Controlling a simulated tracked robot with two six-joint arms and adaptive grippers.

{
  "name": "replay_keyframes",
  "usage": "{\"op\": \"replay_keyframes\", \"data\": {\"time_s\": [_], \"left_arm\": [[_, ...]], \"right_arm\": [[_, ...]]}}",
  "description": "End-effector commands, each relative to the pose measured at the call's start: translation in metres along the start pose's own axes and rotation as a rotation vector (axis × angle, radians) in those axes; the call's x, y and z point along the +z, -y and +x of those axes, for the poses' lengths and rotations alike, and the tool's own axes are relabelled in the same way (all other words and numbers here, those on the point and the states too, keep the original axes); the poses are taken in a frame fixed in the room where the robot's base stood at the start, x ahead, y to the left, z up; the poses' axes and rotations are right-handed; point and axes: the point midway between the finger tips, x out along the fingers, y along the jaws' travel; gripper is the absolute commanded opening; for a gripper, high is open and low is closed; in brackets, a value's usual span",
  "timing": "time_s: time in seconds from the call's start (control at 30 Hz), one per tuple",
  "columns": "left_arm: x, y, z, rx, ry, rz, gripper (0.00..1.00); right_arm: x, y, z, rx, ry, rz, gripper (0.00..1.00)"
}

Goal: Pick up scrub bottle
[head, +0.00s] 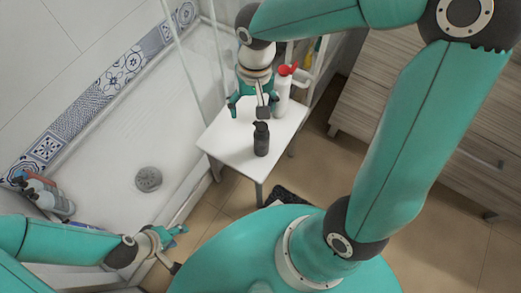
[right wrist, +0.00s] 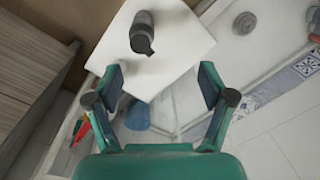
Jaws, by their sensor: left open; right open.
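A dark bottle with a black pump top (head: 261,139) stands upright on the small white table (head: 225,140). A white bottle with a red top (head: 282,92) stands behind it, beside my right gripper. I cannot tell from a label which one is the scrub bottle. My right gripper (head: 253,104) is open above the table's back part, behind the dark bottle, and holds nothing. In the right wrist view, the dark bottle (right wrist: 142,32) is beyond the open fingertips (right wrist: 163,84), apart from them. My left gripper (head: 179,249) is open and empty, low at the lower left.
A white shower tray with a round drain (head: 148,179) is left of the table. Several bottles (head: 48,194) lie at its left edge. A wooden cabinet (head: 440,130) stands at right. Glass panel posts and coloured items are close behind my right gripper. The table's front left is clear.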

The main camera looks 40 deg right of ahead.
Motion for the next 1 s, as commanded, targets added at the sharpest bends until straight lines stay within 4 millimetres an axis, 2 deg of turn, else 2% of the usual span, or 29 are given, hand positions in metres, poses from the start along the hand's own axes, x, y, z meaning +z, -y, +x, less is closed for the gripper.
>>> {"op": "replay_keyframes", "data": {"time_s": [0.03, 0.17, 0.27, 0.7, 0.8, 1.0], "left_arm": [[0.000, 0.006, 0.016, 0.000, -0.001, 0.000, 0.50], [-0.001, 0.009, 0.025, 0.000, -0.001, 0.000, 0.50], [-0.001, 0.010, 0.028, 0.000, -0.001, 0.000, 0.50], [-0.001, 0.020, 0.054, 0.000, -0.001, 0.000, 0.50], [-0.001, 0.021, 0.057, 0.000, -0.001, 0.000, 0.50], [-0.001, 0.021, 0.060, 0.000, -0.001, 0.000, 0.50]], "right_arm": [[-0.002, -0.007, 0.001, 0.017, -0.019, 0.023, 0.81], [0.000, -0.020, -0.011, 0.055, -0.032, 0.067, 0.81], [0.001, -0.024, -0.006, 0.066, -0.031, 0.078, 0.81], [-0.002, -0.029, 0.082, 0.067, -0.027, 0.076, 0.81], [-0.003, -0.029, 0.092, 0.066, -0.028, 0.076, 0.81], [-0.004, -0.030, 0.101, 0.064, -0.030, 0.076, 0.81]]}}
